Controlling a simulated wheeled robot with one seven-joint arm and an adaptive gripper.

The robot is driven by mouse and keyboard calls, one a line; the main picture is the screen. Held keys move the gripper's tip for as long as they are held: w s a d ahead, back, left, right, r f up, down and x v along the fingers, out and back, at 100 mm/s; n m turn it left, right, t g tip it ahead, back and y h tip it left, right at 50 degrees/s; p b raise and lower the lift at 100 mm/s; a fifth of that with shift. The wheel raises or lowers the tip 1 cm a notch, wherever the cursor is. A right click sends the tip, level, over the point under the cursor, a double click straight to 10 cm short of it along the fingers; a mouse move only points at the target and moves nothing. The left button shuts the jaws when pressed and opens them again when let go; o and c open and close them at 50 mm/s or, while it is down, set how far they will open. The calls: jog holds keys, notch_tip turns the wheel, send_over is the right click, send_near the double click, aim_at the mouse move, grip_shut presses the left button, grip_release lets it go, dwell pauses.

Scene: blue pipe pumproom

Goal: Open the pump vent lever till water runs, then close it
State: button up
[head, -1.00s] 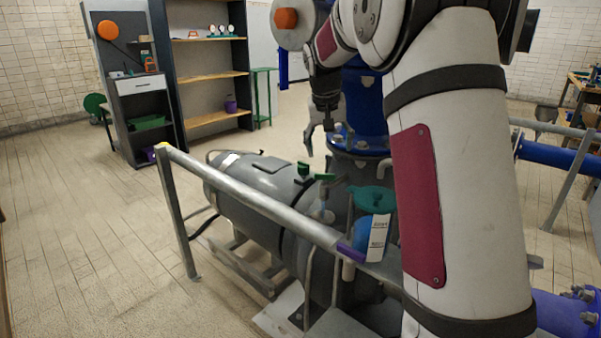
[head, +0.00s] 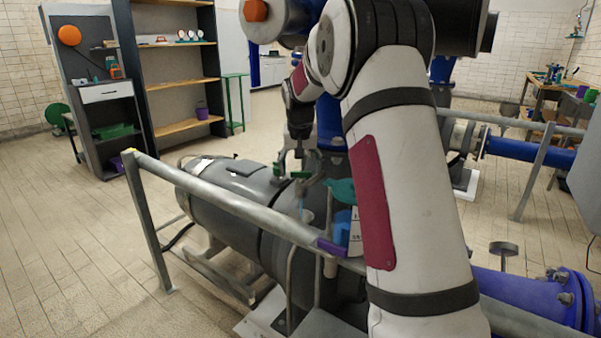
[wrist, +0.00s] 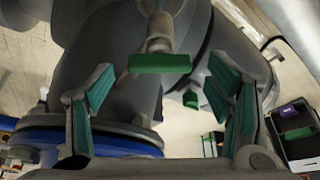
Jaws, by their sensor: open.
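The grey pump (head: 225,190) lies behind the rail. Green handle parts (head: 280,171) show on its top, close to my gripper (head: 298,160). In the wrist view a green lever bar (wrist: 160,63) on a grey stem lies across the picture, beyond and between my fingertips. My gripper (wrist: 160,100) is open, with teal pads on both fingers, and nothing is between them. A second, smaller green piece (wrist: 190,99) shows lower down. A pale bluish patch (head: 301,207) shows under the lever in the head view; I cannot tell whether it is water.
A grey handrail (head: 215,196) runs between me and the pump. A blue container (head: 342,230) with a teal top and a white label is at the rail, partly behind my arm. Blue pipes (head: 530,150) lie to the right. The floor at left is clear.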

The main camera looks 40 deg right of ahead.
jog(key=shift+w+d+f, duration=0.15)
jog(key=shift+f, duration=0.35)
jog(key=c, duration=1.2)
jog(key=shift+o, duration=0.2)
jog(key=shift+r+n+p, duration=0.1)
jog(key=shift+n+p, duration=0.5)
jog(key=o, duration=1.2)
jog(key=shift+c, duration=0.2)
